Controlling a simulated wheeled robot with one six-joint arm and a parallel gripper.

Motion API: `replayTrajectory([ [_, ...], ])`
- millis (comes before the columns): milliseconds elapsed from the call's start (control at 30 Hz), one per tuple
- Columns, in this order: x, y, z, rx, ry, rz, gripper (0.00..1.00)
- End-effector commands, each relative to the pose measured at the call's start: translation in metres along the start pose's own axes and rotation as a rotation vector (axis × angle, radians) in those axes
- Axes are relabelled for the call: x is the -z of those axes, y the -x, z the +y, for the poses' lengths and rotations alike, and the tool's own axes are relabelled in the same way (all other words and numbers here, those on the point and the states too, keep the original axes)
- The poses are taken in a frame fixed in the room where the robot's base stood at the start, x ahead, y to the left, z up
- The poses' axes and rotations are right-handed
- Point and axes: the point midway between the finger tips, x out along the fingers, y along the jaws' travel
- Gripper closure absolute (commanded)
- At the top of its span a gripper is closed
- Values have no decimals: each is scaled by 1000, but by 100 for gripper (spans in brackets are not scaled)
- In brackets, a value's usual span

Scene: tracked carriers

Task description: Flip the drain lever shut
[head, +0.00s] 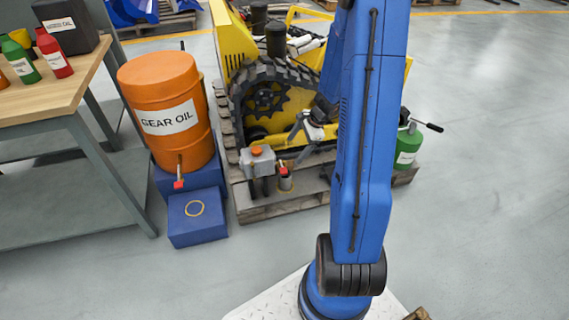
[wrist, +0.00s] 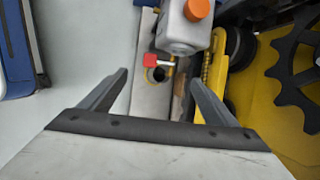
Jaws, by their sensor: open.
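A small lever with a red end (wrist: 150,61) and a brass-coloured shaft shows in the wrist view, below a grey tank (wrist: 180,35) with an orange cap. In the head view, a small red-topped fitting (head: 284,172) sits on the pallet, right of the grey tank (head: 257,165); it appears to be the same part. My gripper (wrist: 157,78) is open and empty. In the wrist view the red end appears between its fingertips, apart from both. In the head view my gripper (head: 297,141) is above and right of the fitting, partly hidden by my arm.
A yellow tracked carrier (head: 233,40) with a dark track stands on a wooden pallet (head: 262,212). An orange gear oil drum (head: 162,85) with a red-handled tap (head: 179,183) stands left, above a blue box (head: 197,222). A green can (head: 408,148) is right. Floor at right is clear.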

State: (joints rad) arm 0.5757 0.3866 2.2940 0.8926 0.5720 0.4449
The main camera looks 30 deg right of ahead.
Motion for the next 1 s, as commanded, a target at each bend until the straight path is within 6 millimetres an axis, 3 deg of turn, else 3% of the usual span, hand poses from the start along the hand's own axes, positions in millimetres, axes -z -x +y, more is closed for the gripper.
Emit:
replayTrajectory([
  [600,0,-95,0,-1,-1,0,18],
  [1000,0,-115,0,0,1,0,18],
])
